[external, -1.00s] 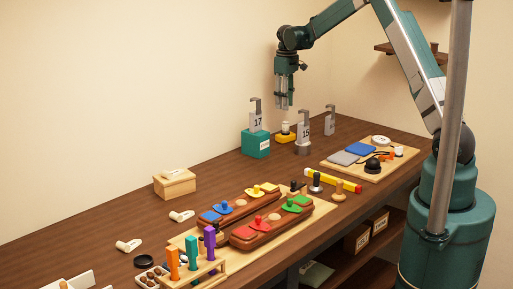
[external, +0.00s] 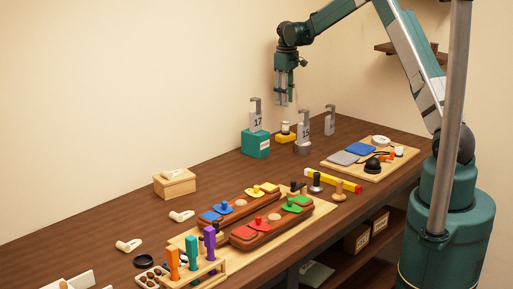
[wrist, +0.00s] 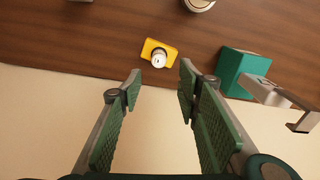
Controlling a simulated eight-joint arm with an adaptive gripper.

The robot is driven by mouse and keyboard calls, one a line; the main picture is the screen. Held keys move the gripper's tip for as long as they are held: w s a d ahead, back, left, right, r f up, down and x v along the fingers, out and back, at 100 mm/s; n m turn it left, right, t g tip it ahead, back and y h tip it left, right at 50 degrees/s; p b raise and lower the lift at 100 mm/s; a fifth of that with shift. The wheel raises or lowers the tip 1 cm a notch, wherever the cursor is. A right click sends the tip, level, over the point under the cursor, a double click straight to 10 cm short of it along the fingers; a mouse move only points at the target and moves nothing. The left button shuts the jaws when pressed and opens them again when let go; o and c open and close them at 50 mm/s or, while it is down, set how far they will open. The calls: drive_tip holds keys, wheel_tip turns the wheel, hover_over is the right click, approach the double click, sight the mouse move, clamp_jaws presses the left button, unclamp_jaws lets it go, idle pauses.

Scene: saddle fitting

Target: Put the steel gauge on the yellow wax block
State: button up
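The yellow wax block (external: 280,139) lies on the table near the wall; the wrist view shows it too (wrist: 171,53). A small pale metallic cylinder with a white top (external: 285,127), which I take for the steel gauge, stands on it. In the wrist view the cylinder (wrist: 158,60) sits near the block's middle, with yellow around it. My gripper (external: 284,104) hangs above them, clear of both. In the wrist view my gripper (wrist: 161,72) has its fingers apart with nothing between them.
A teal block (external: 256,145) bearing a hooked plate marked 17 (external: 256,121) stands to the left. A hooked plate marked 15 (external: 304,131) on a grey round base stands to the right, and another (external: 330,121) behind it. A board (external: 370,165) with several items lies farther right.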

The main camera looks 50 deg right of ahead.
drive_tip(key=s+a+r+t, duration=0.3)
drive_tip(key=s+a+r, duration=1.6)
drive_tip(key=s+r, duration=0.15)
drive_tip(key=s+a+r+m+t, duration=0.1)
drive_tip(key=s+a, duration=0.3)
drive_tip(key=s, duration=0.3)
drive_tip(key=s+a+r+t, duration=0.1)
drive_tip(key=s+a, duration=0.3)
drive_tip(key=s, duration=0.3)
drive_tip(key=s+a+f+t, duration=0.1)
drive_tip(key=s+a+f, duration=0.1)
drive_tip(key=s, duration=0.5)
drive_tip(key=s+a+f+t, duration=0.1)
drive_tip(key=s+a+f, duration=0.2)
drive_tip(key=s, duration=0.5)
drive_tip(key=shift+s+a+f+m, duration=0.15)
drive_tip(key=shift+a+m, duration=0.25)
